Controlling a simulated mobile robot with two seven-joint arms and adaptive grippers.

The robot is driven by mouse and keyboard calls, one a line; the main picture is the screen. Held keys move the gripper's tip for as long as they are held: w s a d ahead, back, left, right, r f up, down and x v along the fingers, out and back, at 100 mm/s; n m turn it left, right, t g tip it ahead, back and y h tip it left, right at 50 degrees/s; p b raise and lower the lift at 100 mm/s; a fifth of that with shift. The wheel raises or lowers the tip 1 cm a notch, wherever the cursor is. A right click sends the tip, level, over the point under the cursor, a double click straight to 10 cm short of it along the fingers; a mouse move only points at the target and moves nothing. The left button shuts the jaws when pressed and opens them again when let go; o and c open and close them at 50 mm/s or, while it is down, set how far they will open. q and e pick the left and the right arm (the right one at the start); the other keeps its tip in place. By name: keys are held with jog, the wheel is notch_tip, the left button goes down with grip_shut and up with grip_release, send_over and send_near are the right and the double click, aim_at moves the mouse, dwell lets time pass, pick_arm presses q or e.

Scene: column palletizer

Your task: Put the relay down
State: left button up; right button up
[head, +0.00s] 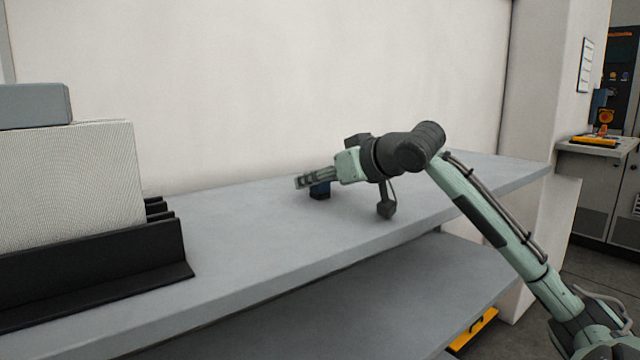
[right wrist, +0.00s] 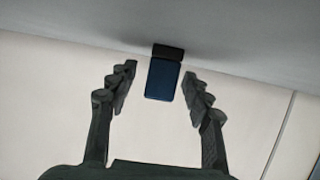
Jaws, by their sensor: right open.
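The relay is a small block with a dark blue body and a black base. In the head view the relay (head: 320,190) stands on the grey shelf top (head: 240,225), partly hidden behind my right gripper (head: 303,182). In the right wrist view, which is turned over, the relay (right wrist: 163,78) shows between the two fingertips of my right gripper (right wrist: 158,82), its black base against the grey surface. The fingers are spread, with a gap on each side of the relay. My left gripper is in neither view.
A black rack (head: 90,262) with a pale ribbed panel (head: 70,185) stands at the left of the shelf top. A white wall (head: 260,90) rises behind. A lower shelf (head: 380,300) lies below. The surface between rack and relay is clear.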

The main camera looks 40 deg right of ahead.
grip_shut()
dwell(0.3)
